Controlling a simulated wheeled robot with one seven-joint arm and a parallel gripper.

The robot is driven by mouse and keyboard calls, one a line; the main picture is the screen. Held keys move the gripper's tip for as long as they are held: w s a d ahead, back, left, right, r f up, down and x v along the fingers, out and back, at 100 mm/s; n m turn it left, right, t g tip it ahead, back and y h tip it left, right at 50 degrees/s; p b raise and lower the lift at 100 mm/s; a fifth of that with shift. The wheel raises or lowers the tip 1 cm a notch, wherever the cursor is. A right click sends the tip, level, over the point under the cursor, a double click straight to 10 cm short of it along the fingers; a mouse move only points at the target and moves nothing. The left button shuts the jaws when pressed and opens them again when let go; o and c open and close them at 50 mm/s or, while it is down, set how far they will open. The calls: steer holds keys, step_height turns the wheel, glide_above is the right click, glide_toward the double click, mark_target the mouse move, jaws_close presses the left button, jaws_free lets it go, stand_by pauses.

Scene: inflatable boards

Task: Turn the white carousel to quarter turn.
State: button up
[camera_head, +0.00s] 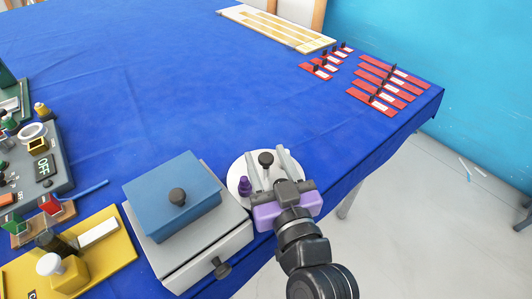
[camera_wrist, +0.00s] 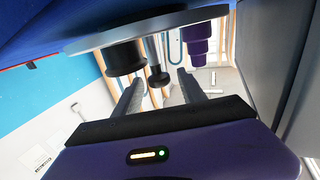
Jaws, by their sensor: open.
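The white carousel (camera_head: 235,170) is a round disc at the table's front edge, right of the grey box. A black knob (camera_head: 266,158) and a purple stepped peg (camera_head: 244,186) stand on it. My gripper (camera_head: 266,151) is over the disc, fingers open, one on each side of the black knob. In the wrist view the disc's edge (camera_wrist: 95,38) runs across the top; a black knob (camera_wrist: 158,76) shows between my open fingers (camera_wrist: 160,77). The purple peg (camera_wrist: 195,45) is to the right, outside them. Contact with the knob cannot be told. My gripper hides part of the disc.
A grey box with a blue lid (camera_head: 170,190) stands close left of the carousel. A yellow board (camera_head: 100,258) and a grey switch panel (camera_head: 55,160) lie further left. Red pieces (camera_head: 380,85) and a cream board (camera_head: 275,28) lie at the back. The middle blue cloth is clear.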

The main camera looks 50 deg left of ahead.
steer(key=shift+w+a, duration=0.25)
steer(key=shift+a, duration=0.25)
jaws_close()
stand_by(1.2)
